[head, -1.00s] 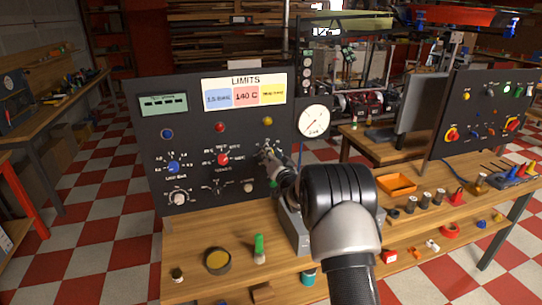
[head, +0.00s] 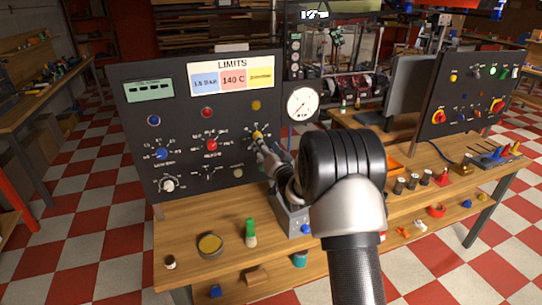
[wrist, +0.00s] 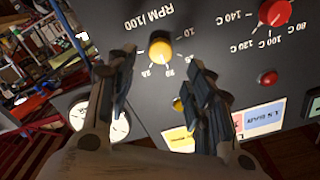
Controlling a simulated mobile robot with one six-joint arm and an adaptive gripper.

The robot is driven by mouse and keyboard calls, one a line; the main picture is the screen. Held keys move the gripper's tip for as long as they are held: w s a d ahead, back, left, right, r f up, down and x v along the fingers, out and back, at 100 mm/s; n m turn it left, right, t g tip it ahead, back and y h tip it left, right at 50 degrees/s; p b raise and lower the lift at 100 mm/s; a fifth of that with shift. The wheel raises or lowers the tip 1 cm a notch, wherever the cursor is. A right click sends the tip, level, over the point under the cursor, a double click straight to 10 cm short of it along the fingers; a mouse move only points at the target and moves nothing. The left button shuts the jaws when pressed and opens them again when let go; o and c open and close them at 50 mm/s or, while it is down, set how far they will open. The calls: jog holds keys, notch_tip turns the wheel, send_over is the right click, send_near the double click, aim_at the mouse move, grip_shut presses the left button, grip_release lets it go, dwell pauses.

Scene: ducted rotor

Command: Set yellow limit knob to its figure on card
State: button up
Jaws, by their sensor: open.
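The yellow knob (head: 257,135) is on the right of the dark panel. In the wrist view the yellow knob (wrist: 160,52) shows upside down, under an "RPM /100" label, with figures around it. My gripper (wrist: 162,76) is open, its fingers to either side of the knob and apart from it in that picture; how near they are in depth is unclear. In the head view my gripper (head: 262,150) is just below the knob. The LIMITS card (head: 232,65) has blue, red and yellow patches. Red reads 140 C; the yellow figure is too small to read.
A red knob (head: 211,144) and a blue knob (head: 161,153) are left of the yellow one. A round gauge (head: 303,104) is at the panel's right. A green-topped item (head: 250,232) and a round tin (head: 210,244) stand on the bench below.

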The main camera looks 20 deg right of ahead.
jog(key=s, duration=0.5)
jog(key=shift+s, duration=0.15)
jog(key=s+a+r+n+g+h, duration=0.1)
jog(key=s+a+r+g, duration=0.1)
jog(key=s+r+g, duration=0.3)
jog(key=s+a+r+n+h, duration=0.1)
jog(key=s+a+r, duration=0.15)
jog(key=s, duration=0.55)
jog(key=s+a+f+n+g, duration=0.1)
jog(key=s+a+g, duration=0.1)
jog(key=s, duration=0.9)
jog(key=s+a+f+n+g+y, duration=0.1)
jog(key=s+a+n+g, duration=0.1)
jog(key=s, duration=0.9)
jog(key=s+a+f+n+g+y, duration=0.1)
jog(key=s+a+g, duration=0.3)
jog(key=s, duration=0.7)
jog(key=shift+f+n, duration=0.4)
jog(key=shift+f, duration=0.05)
